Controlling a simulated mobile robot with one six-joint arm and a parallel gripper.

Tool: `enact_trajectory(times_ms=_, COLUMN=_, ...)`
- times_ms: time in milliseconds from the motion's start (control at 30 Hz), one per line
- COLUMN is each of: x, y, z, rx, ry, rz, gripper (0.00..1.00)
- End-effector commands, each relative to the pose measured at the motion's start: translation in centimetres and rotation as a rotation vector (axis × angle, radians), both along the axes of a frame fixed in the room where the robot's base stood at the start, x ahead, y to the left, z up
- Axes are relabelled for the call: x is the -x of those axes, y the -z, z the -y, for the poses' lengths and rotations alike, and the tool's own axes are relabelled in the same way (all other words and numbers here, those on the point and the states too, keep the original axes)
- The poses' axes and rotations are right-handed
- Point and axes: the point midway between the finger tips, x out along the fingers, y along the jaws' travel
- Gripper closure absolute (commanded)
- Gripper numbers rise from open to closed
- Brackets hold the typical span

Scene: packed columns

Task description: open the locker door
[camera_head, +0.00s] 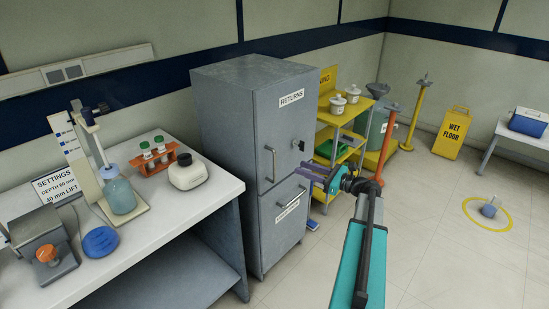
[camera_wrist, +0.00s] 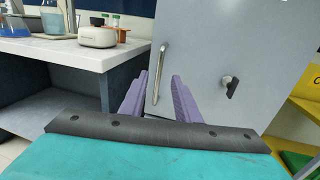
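The grey metal locker (camera_head: 227,125) stands in the middle of the head view. Its upper door (camera_head: 285,125), labelled RETURNS, looks shut. A vertical bar handle (camera_head: 271,164) is on the door's left side, and a dark latch or knob (camera_head: 300,145) is near its right edge. In the wrist view the handle (camera_wrist: 160,70) shows beyond the fingertips, between and above them, and the latch (camera_wrist: 231,86) is to the right. My gripper (camera_head: 308,177) has two purple fingers with a gap between them (camera_wrist: 164,76). It is empty in front of the door; I cannot tell the exact distance.
A lower door or drawer (camera_head: 283,225) has its own slanted-looking handle (camera_head: 283,215). A white bench (camera_head: 200,195) with lab items stands at left, close beside the locker. A yellow shelf (camera_head: 335,150) is at right. Open floor (camera_head: 440,240) lies to the right.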

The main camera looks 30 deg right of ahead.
Motion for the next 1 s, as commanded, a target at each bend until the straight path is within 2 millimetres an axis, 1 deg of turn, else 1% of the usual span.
enact_trajectory(times_ms=67, x=0.1, y=-0.3, z=0.3, rx=-0.005, ry=0.004, rz=0.003, gripper=0.71)
enact_trajectory(times_ms=367, x=0.0, y=-0.2, z=0.1, rx=-0.004, ry=0.003, rz=0.003, gripper=0.71)
enact_trajectory(times_ms=533, x=-0.5, y=-0.2, z=-0.1, rx=-0.004, ry=0.002, rz=0.003, gripper=0.71)
enact_trajectory(times_ms=767, x=-2.6, y=-0.3, z=-1.1, rx=-0.004, ry=0.0, rz=0.003, gripper=0.71)
enact_trajectory(times_ms=1000, x=-5.7, y=-0.3, z=-2.5, rx=-0.002, ry=0.001, rz=0.002, gripper=0.71)
